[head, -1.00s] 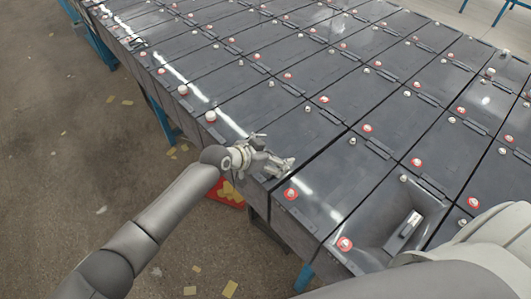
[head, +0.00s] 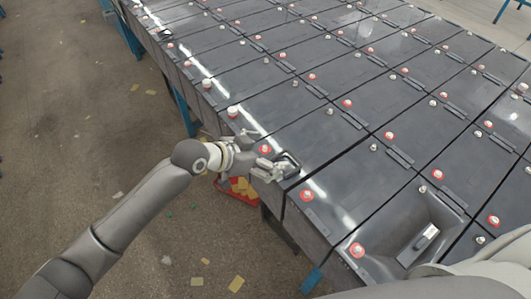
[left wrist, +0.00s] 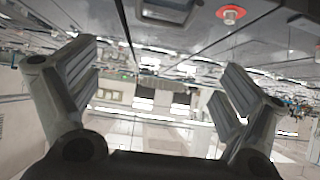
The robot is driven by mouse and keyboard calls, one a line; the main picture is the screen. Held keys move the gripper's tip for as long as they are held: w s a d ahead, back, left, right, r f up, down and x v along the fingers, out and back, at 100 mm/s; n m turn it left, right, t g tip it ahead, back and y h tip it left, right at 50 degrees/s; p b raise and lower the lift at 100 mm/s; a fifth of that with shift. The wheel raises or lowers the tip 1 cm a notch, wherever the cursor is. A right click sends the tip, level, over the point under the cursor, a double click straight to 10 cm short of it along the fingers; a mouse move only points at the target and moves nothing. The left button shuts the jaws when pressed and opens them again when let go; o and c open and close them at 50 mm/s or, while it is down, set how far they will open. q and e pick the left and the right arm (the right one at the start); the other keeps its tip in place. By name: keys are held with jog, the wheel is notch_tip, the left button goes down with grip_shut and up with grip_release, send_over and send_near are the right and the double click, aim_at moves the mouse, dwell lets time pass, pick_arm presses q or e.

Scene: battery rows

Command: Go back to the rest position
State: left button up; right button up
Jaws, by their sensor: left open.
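My left gripper (head: 264,154) is open at the near edge of the battery rows, in the middle of the head view. My left arm reaches to it from the lower left. A red-ringed terminal (head: 265,149) and a small dark, frame-like part (head: 288,163) on the nearest battery show right beside its fingers. In the left wrist view the two fingers (left wrist: 160,62) stand wide apart with nothing between them. My right gripper is not in view.
Rows of dark grey batteries (head: 345,175) with red-ringed terminals fill the middle and right. A red bin with yellow scraps (head: 238,190) stands below the edge. The floor (head: 60,130) at left is mostly clear.

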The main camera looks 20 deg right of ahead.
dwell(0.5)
